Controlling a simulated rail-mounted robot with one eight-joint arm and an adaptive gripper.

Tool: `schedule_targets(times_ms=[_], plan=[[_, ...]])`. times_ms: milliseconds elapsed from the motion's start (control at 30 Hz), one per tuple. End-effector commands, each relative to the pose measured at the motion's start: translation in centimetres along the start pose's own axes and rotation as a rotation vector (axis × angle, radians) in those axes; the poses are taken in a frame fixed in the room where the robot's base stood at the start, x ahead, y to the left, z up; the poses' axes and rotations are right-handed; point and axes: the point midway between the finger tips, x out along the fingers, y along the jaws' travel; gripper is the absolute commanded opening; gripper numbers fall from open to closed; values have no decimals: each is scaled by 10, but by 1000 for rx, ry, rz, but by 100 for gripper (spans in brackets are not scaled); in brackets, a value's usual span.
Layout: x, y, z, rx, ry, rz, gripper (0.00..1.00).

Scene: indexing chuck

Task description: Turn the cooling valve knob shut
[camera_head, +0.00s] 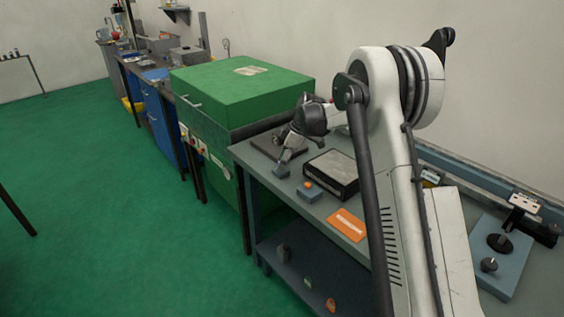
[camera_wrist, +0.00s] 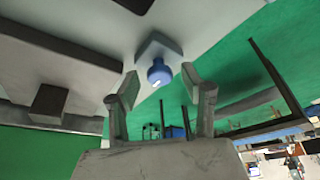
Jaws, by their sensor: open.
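A small blue knob (camera_wrist: 158,72) with a pale mark on its end stands on a light grey block (camera_wrist: 158,48) in the wrist view. I take it to be the cooling valve knob. My gripper (camera_wrist: 162,92) is open, one finger to each side of the knob's line. The knob shows just beyond the fingertips, and I see no contact. In the head view my gripper (camera_head: 287,155) points down at a small blue-grey block (camera_head: 281,171) near the bench's front edge. The knob cannot be made out there.
An orange card (camera_head: 347,225) lies nearer. A green cabinet (camera_head: 240,88) stands behind. A blue plate with black knobs (camera_head: 501,252) is at far right.

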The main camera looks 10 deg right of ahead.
Motion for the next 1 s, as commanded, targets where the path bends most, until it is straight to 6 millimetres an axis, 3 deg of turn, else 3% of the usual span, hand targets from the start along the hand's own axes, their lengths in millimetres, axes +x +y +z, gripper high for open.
schedule_targets(times_ms=[100,433,733,1000], plan=[[0,0,0,0,0,0,43],[0,0,0,0,0,0,0],[0,-1,0,32,0,14,0],[1,-2,1,177,1,74,0]])
